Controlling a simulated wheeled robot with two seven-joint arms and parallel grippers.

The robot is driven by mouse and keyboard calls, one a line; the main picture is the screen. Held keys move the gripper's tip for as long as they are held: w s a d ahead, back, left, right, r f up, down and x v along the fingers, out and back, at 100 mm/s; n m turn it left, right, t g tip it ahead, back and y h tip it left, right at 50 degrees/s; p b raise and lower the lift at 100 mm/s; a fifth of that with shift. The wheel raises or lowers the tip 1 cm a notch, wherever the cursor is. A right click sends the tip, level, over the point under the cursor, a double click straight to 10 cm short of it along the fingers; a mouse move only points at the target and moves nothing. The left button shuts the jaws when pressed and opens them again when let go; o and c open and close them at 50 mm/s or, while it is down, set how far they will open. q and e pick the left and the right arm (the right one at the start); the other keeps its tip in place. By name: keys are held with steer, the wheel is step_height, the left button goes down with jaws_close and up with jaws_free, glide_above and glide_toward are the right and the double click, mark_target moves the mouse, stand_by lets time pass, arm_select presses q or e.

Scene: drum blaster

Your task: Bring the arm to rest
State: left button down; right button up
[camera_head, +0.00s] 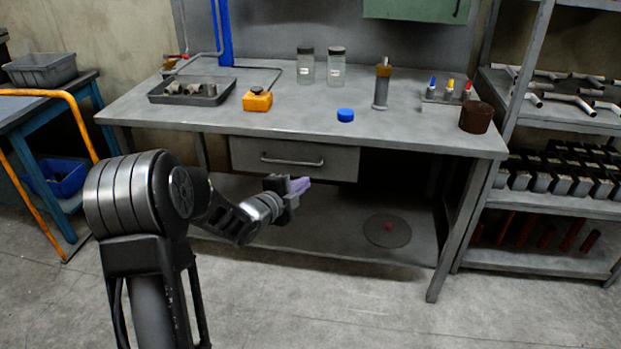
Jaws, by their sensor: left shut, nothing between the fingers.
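My left arm comes in from the lower left and bends at a large grey elbow. Its left gripper (299,187) is in front of the workbench, below the tabletop and near the drawer (294,158). The fingers look purple-grey, are shut and hold nothing. The gripper appears apart from the drawer and the bench, though its exact depth is hard to tell. My right gripper is not in this view.
The grey workbench (300,120) carries a tray (191,91), an orange box (257,101), two glass jars (306,67), a blue cap (345,115) and a brown cup (475,117). A shelf rack (550,205) stands right. Floor in front is clear.

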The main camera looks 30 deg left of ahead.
arm_select(q)
steer(key=shift+s+r, duration=0.1)
steer(key=shift+s, duration=0.55)
